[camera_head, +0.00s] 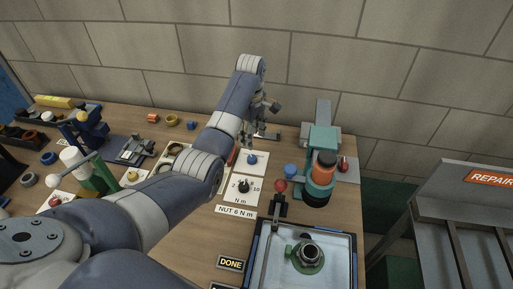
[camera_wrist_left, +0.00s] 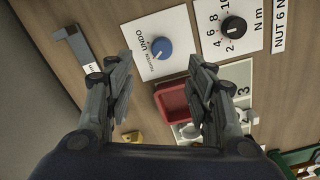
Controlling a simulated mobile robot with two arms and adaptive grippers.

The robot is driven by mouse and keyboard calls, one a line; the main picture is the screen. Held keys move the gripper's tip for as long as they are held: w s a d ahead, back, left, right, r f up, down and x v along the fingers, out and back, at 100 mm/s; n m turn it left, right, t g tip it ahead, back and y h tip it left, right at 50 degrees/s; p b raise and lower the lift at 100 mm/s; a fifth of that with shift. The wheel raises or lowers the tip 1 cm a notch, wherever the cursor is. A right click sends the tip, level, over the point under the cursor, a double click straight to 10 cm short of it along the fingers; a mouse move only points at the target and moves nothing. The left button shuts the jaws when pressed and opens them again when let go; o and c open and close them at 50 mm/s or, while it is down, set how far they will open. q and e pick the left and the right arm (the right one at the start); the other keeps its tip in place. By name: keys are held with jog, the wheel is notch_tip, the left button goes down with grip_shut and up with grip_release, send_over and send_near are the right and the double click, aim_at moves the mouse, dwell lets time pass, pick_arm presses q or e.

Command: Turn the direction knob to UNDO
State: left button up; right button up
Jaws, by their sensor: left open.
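The direction knob is a round blue knob (camera_wrist_left: 163,48) on a white card (camera_wrist_left: 180,25) marked TIGHTEN and UNDO. A pale pointer line shows on it, pointing toward the lettered side; I cannot tell exactly which word it meets. In the head view the blue knob (camera_head: 252,160) is just right of my left arm. My left gripper (camera_wrist_left: 161,72) is open and empty, its two fingers apart on either side of the knob in the wrist view, with no visible contact. In the head view the gripper (camera_head: 258,127) hangs above and behind the card. My right gripper is not in view.
A black torque knob (camera_wrist_left: 234,28) with numbers sits beside the card. A red bin (camera_wrist_left: 176,102) lies near the fingers, and a grey block (camera_wrist_left: 75,47) at left. A green and orange machine (camera_head: 320,170) stands to the right, behind a framed tray (camera_head: 259,262).

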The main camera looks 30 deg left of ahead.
pick_arm(q)
send_over(252, 157)
jog(key=f, duration=0.4)
jog(key=shift+s+f+p, duration=0.3)
jog(key=f, duration=0.4)
jog(key=shift+w, duration=0.25)
jog(key=shift+f, duration=0.5)
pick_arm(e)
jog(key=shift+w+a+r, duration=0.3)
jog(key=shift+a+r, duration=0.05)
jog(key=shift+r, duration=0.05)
pick_arm(q)
jog(key=c, duration=1.1)
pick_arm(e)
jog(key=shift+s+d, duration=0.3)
